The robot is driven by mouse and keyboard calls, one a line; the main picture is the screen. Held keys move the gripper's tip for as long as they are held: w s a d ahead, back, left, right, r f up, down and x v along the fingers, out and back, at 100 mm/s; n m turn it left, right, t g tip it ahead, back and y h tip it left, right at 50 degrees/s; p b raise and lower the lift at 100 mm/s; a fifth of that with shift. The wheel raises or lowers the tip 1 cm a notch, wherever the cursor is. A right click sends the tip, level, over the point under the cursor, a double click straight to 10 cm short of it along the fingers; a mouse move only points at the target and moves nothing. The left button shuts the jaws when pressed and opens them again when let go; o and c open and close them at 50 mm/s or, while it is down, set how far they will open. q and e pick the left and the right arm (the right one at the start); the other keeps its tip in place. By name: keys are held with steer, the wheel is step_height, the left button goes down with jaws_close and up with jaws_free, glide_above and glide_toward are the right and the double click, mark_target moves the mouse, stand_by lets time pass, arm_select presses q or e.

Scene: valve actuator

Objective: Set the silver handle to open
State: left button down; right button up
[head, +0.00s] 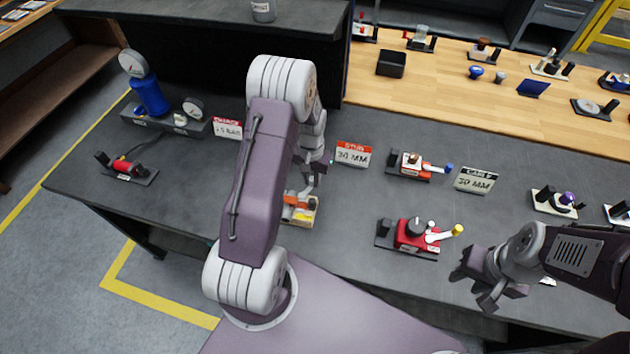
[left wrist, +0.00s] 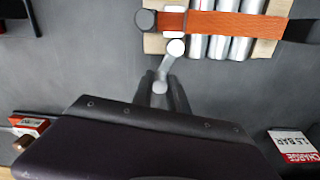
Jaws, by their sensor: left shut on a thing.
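The silver handle (left wrist: 170,65) is a short light lever with a round end, just below an orange bar (left wrist: 225,23) in the left wrist view. The bar lies across several silver cylinders on a pale wooden block (left wrist: 155,43). My left gripper (left wrist: 160,92) is shut on the free end of the handle. My right gripper (head: 478,288) is open and empty near the table's front edge.
A red valve with a yellow-tipped lever (head: 412,236) and one with a blue-tipped lever (head: 415,166) stand to the right. Gauges and a blue cylinder (head: 150,95) are at left.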

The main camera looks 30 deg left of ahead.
arm_select(q)
steer(key=a+n, duration=0.1)
steer(key=n, duration=0.2)
steer(key=a+n, duration=0.1)
steer(key=n, duration=0.1)
steer(key=shift+s+a+n, duration=0.15)
steer(key=shift+a+n, duration=0.05)
steer(key=shift+n, duration=0.2)
stand_by(0.4)
steer(key=c, duration=1.3)
jaws_free()
step_height(320, 180, up, 9)
steer(key=b, duration=0.1)
steer(key=shift+s, duration=0.1)
